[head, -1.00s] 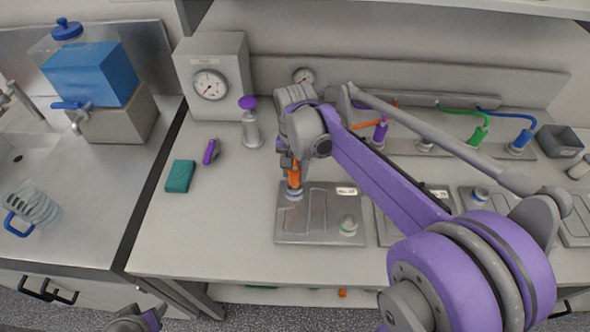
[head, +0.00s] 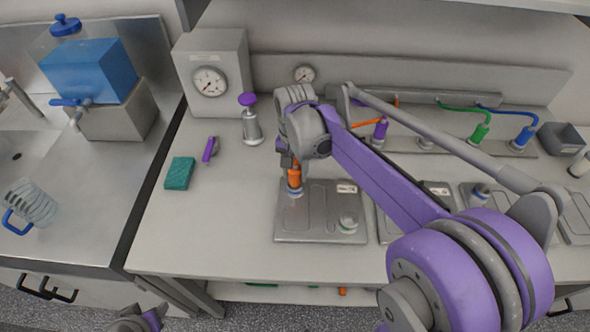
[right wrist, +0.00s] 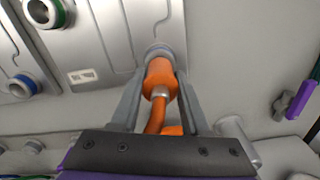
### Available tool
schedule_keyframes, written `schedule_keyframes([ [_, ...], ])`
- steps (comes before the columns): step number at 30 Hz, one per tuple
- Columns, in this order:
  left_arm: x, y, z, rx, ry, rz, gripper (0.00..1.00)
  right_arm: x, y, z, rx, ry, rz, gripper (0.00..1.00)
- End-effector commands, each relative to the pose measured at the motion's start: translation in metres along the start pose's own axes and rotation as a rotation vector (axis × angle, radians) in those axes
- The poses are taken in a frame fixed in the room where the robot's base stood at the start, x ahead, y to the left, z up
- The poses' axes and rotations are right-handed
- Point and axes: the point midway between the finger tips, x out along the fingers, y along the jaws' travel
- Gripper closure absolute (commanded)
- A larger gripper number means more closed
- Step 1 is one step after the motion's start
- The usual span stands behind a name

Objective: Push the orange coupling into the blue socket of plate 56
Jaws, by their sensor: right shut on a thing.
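My right gripper (head: 291,163) is shut on the orange coupling (head: 295,177) and holds it upright. In the right wrist view the fingers stand on both sides of the orange coupling (right wrist: 160,80). Its front end meets the round socket (right wrist: 159,52), whose ring looks bluish. This socket (head: 295,192) is at the back left corner of a grey plate (head: 318,212). I cannot read the plate's label, and how deep the coupling sits is hard to tell. Part of my left arm's end shows at the bottom edge; its jaws cannot be made out.
A green-ringed socket (head: 348,223) is at the same plate's front right. More plates lie to the right, partly behind my right arm. A purple-topped plunger (head: 251,120), a teal block (head: 180,173) and a purple-handled item (head: 210,149) stand left. Clear bench lies between them and the plate.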

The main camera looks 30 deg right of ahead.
Motion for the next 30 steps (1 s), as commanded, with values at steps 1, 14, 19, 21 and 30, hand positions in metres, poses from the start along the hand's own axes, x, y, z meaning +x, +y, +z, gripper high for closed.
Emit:
schedule_keyframes([
  [1,0.000,0.000,0.000,0.000,0.000,0.000,0.50,0.000,0.000,0.000,0.000,0.000,0.000,1.00],
  [14,0.004,0.000,0.004,0.000,-0.004,0.000,0.50,0.008,0.000,0.000,0.000,0.000,0.000,1.00],
  [19,0.006,0.000,0.006,0.000,-0.005,0.000,0.50,0.011,0.000,0.000,0.000,0.000,0.000,1.00],
  [21,0.006,0.000,0.006,0.000,-0.005,0.000,0.50,0.010,0.000,0.000,0.000,0.000,0.000,1.00],
  [30,0.005,0.000,0.006,0.000,-0.005,0.000,0.50,0.010,0.000,0.000,0.000,0.000,0.000,0.24],
])
